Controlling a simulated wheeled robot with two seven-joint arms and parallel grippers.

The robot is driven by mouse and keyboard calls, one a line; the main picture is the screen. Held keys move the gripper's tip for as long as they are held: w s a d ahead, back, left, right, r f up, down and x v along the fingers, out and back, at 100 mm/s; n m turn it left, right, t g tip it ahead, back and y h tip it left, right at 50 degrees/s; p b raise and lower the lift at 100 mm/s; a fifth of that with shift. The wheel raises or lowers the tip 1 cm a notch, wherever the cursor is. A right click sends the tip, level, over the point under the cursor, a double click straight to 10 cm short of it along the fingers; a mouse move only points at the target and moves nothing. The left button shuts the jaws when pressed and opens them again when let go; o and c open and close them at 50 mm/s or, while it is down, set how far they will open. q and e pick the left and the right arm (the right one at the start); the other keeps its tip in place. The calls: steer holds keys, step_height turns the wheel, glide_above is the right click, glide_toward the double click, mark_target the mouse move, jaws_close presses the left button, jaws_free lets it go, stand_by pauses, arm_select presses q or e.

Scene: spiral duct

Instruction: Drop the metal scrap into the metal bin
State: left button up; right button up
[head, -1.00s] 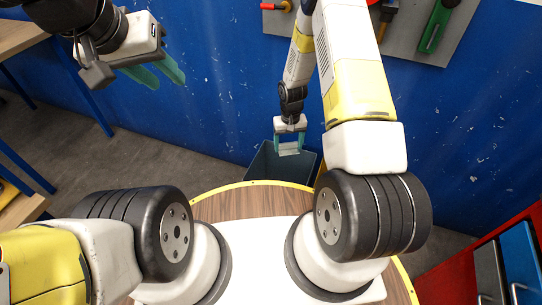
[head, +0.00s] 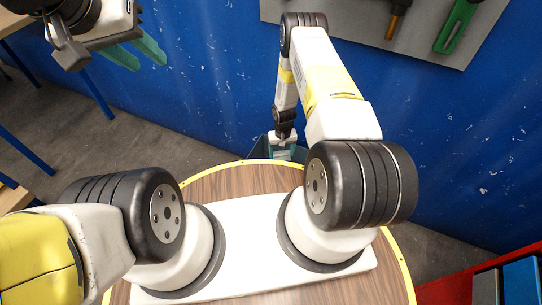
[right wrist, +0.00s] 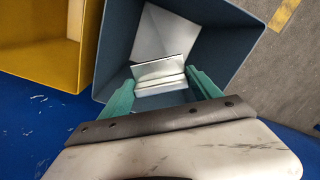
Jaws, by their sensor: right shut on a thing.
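My right gripper (right wrist: 163,80) has its teal fingers shut on a piece of shiny metal scrap (right wrist: 158,68), held level across the fingertips. In the right wrist view the scrap lies over the open mouth of the blue-grey bin (right wrist: 228,38); its exact height inside the bin is hard to tell. Another pale flat metal piece (right wrist: 163,33) shows deeper in the bin. In the head view, the bin (head: 262,147) is mostly hidden behind my right gripper (head: 281,153) and the round table. My left gripper (head: 137,54) is at the upper left, open and empty.
A yellow bin (right wrist: 38,45) stands right beside the blue-grey bin in the right wrist view. The blue wall (head: 215,90) rises behind, with a tool board (head: 420,30). A red cabinet (head: 445,290) is at the lower right.

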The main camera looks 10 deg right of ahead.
steer(key=shift+f, duration=1.1)
steer(key=o, duration=1.5)
step_height(320, 180, up, 8)
steer(key=shift+f, duration=0.1)
